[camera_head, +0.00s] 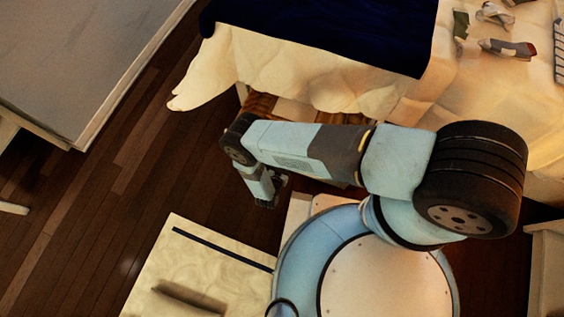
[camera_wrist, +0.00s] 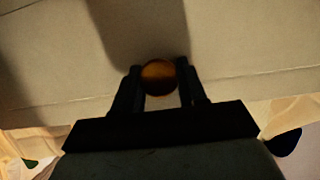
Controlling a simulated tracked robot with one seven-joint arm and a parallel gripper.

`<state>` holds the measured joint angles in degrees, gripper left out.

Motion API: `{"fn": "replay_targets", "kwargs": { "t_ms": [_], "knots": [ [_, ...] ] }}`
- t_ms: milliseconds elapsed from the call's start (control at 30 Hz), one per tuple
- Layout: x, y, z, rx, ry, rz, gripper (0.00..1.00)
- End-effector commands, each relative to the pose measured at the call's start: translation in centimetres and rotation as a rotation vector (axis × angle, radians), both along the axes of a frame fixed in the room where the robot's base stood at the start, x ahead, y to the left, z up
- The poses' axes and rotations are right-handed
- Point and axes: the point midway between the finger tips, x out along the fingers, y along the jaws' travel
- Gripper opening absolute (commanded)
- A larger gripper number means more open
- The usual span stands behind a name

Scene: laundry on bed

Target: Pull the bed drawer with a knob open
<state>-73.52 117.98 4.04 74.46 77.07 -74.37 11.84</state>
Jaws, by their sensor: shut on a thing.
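In the wrist view, the round orange-brown knob (camera_wrist: 159,77) sits between the two dark fingers of my gripper (camera_wrist: 159,72), which is shut on it. Behind the knob is the pale beige drawer front (camera_wrist: 235,55), with a dark shadow falling across it. In the head view, my gripper (camera_head: 268,187) is low, at the left end of my arm, beside the bed. The knob and drawer front are hidden there by my arm and gripper. I cannot tell how far the drawer is open.
The bed's cream cover (camera_head: 270,65) hangs over its edge, under a dark blue blanket (camera_head: 330,25). A brown wooden surface (camera_head: 258,106) shows below it. A pale flat-topped piece (camera_head: 190,265) stands at lower left. Dark wood floor (camera_head: 110,200) is clear at left.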

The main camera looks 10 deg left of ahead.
Motion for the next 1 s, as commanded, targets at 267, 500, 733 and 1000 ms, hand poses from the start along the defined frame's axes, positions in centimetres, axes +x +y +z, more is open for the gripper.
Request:
{"fn": "replay_targets", "kwargs": {
  "t_ms": [267,500,733,1000],
  "knots": [
    [0.1,0.1,0.0,0.005,0.003,-0.003,0.58],
    [0.2,-0.2,0.0,0.004,0.002,-0.006,0.66],
    [-0.7,0.0,0.4,0.003,0.004,-0.005,0.66],
    [-4.9,0.7,2.3,0.003,0.004,-0.005,0.66]
  ]
}}
